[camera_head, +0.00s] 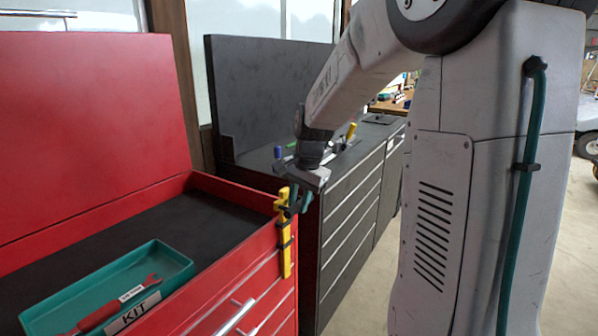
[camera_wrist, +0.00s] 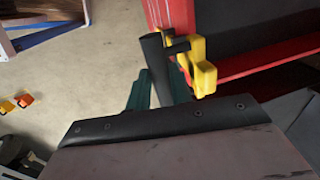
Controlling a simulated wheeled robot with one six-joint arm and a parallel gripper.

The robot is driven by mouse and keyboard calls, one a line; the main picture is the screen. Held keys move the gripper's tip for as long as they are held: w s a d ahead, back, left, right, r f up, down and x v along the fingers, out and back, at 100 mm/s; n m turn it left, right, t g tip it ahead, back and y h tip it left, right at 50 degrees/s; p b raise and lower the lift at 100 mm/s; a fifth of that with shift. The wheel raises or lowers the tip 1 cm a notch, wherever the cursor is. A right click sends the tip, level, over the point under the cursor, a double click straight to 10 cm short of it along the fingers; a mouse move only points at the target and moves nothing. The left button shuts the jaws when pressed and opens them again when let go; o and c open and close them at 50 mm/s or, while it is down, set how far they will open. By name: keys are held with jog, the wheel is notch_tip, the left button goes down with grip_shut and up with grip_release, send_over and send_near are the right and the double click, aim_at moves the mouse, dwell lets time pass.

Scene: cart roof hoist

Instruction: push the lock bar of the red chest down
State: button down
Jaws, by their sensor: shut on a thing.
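The red chest (camera_head: 150,205) stands at the left with its lid raised. Its yellow lock bar (camera_head: 286,255) stands upright on the front corner, with dark brackets across it. In the wrist view the yellow lock bar (camera_wrist: 203,72) shows at the chest's edge, with a dark round handle (camera_wrist: 158,66) beside it. My gripper (camera_head: 301,200) is at the upper part of the bar. In the wrist view the green fingers of my gripper (camera_wrist: 158,92) lie on both sides of the dark handle and are shut on it. The fingertips are partly hidden behind the handle.
A teal tray (camera_head: 165,258) marked KIT, with a red wrench (camera_head: 90,318), lies on the chest's dark top. A grey drawer bench (camera_head: 345,215) with tools on it stands close behind the chest. Open floor (camera_wrist: 75,80) shows beside the chest in the wrist view.

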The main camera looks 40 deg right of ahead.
notch_tip(320, 180, down, 10)
dwell(0.3)
jog(key=shift+s, duration=0.1)
jog(key=c, duration=1.3)
grip_release()
jog(key=shift+f, duration=0.1)
jog(key=shift+o, duration=0.2)
notch_tip(320, 180, up, 8)
jog(key=s, duration=0.1)
jog(key=shift+d, duration=0.25)
jog(key=shift+s+f, duration=0.1)
jog(key=shift+s, duration=0.05)
